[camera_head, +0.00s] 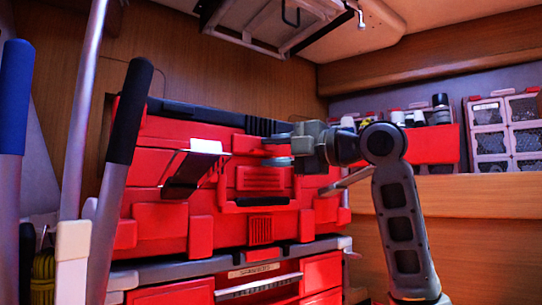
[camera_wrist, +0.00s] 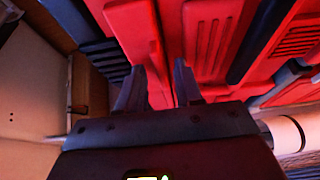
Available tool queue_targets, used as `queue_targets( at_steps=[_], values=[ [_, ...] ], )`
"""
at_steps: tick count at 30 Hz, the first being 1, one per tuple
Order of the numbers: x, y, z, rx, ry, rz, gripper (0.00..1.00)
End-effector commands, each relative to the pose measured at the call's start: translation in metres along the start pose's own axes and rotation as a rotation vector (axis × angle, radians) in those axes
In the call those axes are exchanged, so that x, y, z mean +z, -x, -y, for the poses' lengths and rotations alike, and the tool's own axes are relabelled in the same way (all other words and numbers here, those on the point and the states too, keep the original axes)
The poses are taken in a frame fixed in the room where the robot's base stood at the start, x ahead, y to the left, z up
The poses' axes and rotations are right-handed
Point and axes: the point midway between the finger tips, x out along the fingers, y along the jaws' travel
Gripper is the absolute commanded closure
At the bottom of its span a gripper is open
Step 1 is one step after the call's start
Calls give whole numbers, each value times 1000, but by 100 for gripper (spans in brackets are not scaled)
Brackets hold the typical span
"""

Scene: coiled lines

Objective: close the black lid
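A black lid-like strip (camera_head: 205,114) lies along the top of a red toolbox (camera_head: 160,225). Its ribbed end is near my gripper (camera_head: 280,144). In the wrist view the dark strip (camera_wrist: 66,18) is at the upper left, left of the fingers. I cannot tell whether it is fully shut. A dark flap (camera_head: 188,176) with a pale upper edge juts from the toolbox front, left of my gripper. My gripper is at the upper front of the toolbox, its fingers pointing left. In the wrist view (camera_wrist: 158,85) its fingers are apart, with red casing behind the gap. Contact is unclear.
Blue-handled (camera_head: 14,100) and black-handled (camera_head: 128,112) poles stand at the left front. A wooden shelf (camera_head: 450,195) at the right carries bottles and a red-and-clear organizer (camera_head: 505,130). A metal frame (camera_head: 270,22) hangs overhead. A second red case (camera_head: 175,294) is below.

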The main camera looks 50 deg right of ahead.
Motion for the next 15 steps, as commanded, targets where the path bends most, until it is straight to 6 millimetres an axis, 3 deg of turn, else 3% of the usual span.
queue_targets(
  at_steps=[6, 15],
  values=[
    [-2, -1, -33, -1, 4, -1, 65],
    [34, 46, -68, 0, 0, 4, 65]
  ],
)
